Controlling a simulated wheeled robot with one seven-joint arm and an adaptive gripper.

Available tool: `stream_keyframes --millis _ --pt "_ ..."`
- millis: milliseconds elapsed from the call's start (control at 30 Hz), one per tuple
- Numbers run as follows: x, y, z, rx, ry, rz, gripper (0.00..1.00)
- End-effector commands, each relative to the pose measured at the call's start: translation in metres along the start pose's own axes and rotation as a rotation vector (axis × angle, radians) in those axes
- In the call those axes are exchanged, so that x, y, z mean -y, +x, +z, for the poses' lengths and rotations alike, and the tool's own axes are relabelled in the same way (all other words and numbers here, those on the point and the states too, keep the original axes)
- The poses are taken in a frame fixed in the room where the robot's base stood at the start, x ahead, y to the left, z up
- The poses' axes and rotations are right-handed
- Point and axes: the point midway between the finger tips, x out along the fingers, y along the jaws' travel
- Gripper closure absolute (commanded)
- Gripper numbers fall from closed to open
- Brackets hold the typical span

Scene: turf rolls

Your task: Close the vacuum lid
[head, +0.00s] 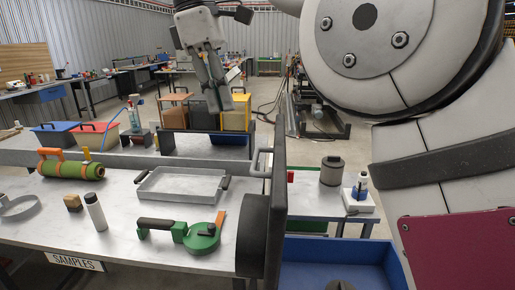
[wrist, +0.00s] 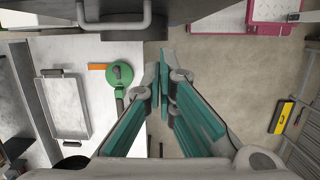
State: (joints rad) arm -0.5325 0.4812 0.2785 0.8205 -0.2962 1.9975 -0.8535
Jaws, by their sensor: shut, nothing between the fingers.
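A green round tool (head: 203,238) with a dark handle and an orange lever lies at the front right of the metal bench. It shows in the wrist view as a green disc (wrist: 120,75) left of my fingers. I cannot tell whether it is the vacuum or where its lid is. A grey cylindrical pot (head: 331,172) stands on the lower table to the right, its top looking covered. My gripper (head: 222,106) hangs shut and empty in front of the dark and yellow bins; in the wrist view its fingers (wrist: 163,65) are over bare floor.
A shallow metal tray (head: 183,185) with handles lies on the bench, left of the green tool. A dark upright panel (head: 277,160) rises at the bench's right end.

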Motion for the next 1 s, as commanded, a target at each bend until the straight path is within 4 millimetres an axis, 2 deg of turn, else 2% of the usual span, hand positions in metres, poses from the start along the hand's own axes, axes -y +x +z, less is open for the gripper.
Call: stream_keyframes --millis 267,767,833,1000 --pt "0.000 0.023 0.001 0.002 0.003 -0.001 1.00" --pt "0.002 0.101 0.002 0.002 0.004 -0.002 1.00" --pt "0.002 0.100 0.016 0.001 0.009 0.000 1.00" --pt "0.001 0.105 0.033 0.000 0.005 0.001 1.00"
